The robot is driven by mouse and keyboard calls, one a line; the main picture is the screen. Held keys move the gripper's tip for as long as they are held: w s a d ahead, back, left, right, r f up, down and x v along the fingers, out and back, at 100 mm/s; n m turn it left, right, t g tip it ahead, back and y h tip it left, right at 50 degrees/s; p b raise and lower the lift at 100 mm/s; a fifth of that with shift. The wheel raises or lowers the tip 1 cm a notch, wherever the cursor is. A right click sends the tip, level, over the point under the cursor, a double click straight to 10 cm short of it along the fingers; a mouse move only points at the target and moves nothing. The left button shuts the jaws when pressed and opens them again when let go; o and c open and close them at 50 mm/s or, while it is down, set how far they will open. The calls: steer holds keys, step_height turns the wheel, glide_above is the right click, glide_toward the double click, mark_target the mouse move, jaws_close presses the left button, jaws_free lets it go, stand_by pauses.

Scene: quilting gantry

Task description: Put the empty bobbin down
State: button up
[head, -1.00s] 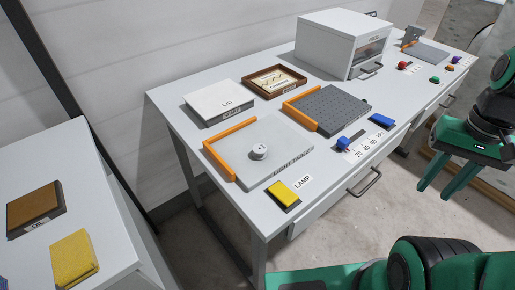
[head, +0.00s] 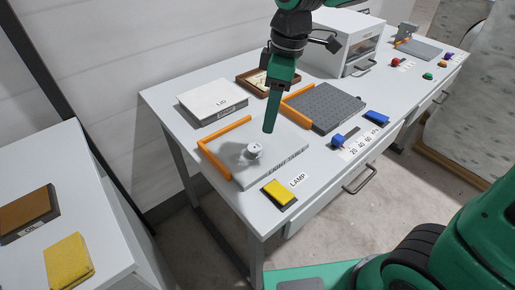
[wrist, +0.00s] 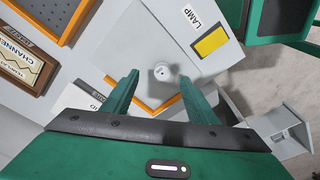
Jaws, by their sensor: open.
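The bobbin (head: 252,150) is a small whitish spool standing upright on the light grey plate (head: 283,160) with an orange corner fence (head: 213,160). In the wrist view the bobbin (wrist: 162,71) appears beyond and between my fingertips, touching neither. My gripper (head: 269,130) hangs above the plate, beside the bobbin in the head view, with its fingers pointing down.
A white LID box (head: 212,98), a dark perforated plate (head: 325,106) and a yellow LAMP button (head: 279,192) surround the plate. A blue slider (head: 338,139) and a white cabinet (head: 350,45) stand further right. A side table at left holds a yellow cloth-like block (head: 69,262).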

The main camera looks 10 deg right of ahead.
steer(key=a+n, duration=0.1)
steer(key=a, duration=0.2)
glide_above(255, 146)
steer(key=f, duration=0.4)
steer(key=shift+s+d+f, duration=0.1)
steer(key=shift+s+f, duration=0.2)
steer(key=shift+f, duration=0.1)
steer(key=shift+w+f, duration=0.2)
steer(key=shift+f, duration=2.75)
steer(key=c, duration=1.2)
steer(key=shift+r, duration=0.1)
